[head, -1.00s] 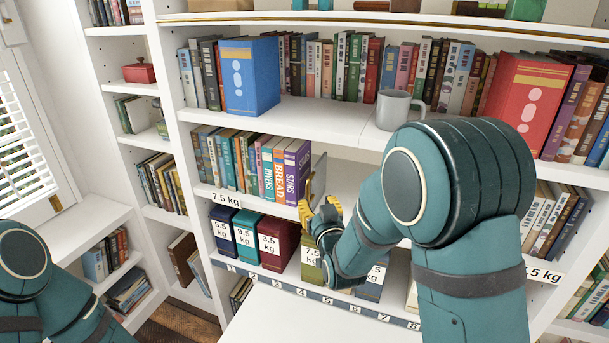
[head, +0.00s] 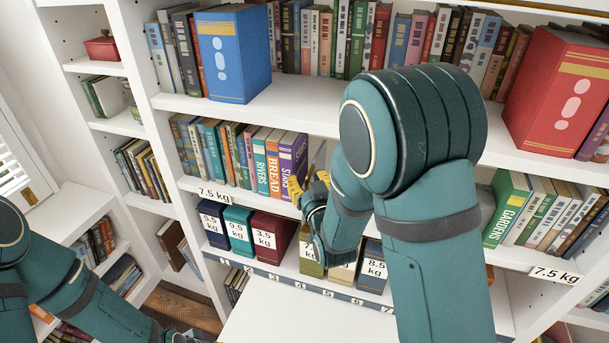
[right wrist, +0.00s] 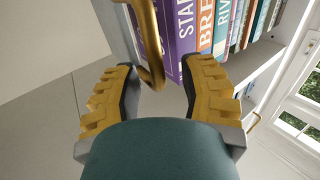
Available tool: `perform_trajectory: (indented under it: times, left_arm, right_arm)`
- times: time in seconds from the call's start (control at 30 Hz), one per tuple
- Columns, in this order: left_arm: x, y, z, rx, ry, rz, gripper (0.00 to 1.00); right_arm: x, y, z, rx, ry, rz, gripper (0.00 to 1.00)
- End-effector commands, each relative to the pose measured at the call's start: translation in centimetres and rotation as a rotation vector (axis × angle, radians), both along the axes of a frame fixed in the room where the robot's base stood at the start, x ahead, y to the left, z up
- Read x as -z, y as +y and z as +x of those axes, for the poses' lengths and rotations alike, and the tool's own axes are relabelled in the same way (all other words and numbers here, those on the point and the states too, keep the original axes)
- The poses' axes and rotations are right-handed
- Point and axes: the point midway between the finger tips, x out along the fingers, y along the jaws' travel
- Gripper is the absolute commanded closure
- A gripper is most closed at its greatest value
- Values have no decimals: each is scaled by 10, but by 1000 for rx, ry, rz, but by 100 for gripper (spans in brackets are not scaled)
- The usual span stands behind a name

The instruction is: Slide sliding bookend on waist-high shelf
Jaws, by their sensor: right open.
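The sliding bookend (head: 319,158) stands on the waist-high shelf at the right end of the book row, beside the purple book (head: 293,165). My arm and gripper hide most of it in the head view. In the right wrist view its brass handle (right wrist: 153,45) comes down between my fingers. My right gripper (head: 311,185) is open at the handle. In the right wrist view, the fingers (right wrist: 158,75) stand on either side of the handle with gaps visible.
Beyond a gap hidden by my arm, the same shelf holds more books with a green one (head: 507,208) at the front. Weighted boxes (head: 270,237) stand on the numbered shelf below. A blue box file (head: 232,55) and a red one (head: 558,95) stand above.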

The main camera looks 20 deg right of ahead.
Motion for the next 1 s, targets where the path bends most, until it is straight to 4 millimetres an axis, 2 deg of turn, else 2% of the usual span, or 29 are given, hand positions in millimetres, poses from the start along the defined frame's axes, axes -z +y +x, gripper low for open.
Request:
perform_trajectory:
  times: [0.23,0.33,0.37,0.57,0.8,1.0]
  left_arm:
    - [0,0,0,0,0,0,100]
    - [0,0,0,0,0,0,100]
    - [0,0,0,0,0,0,100]
    - [1,0,0,0,0,0,100]
    - [17,-1,0,0,2,3,100]
    - [17,-1,0,-1,1,4,100]
  right_arm:
    - [0,0,0,0,0,0,59]
    - [0,0,0,0,0,0,95]
    - [0,0,0,0,1,0,100]
    - [0,2,1,-1,0,0,100]
    - [2,32,22,-3,-3,-1,100]
    - [0,39,26,-2,1,0,100]
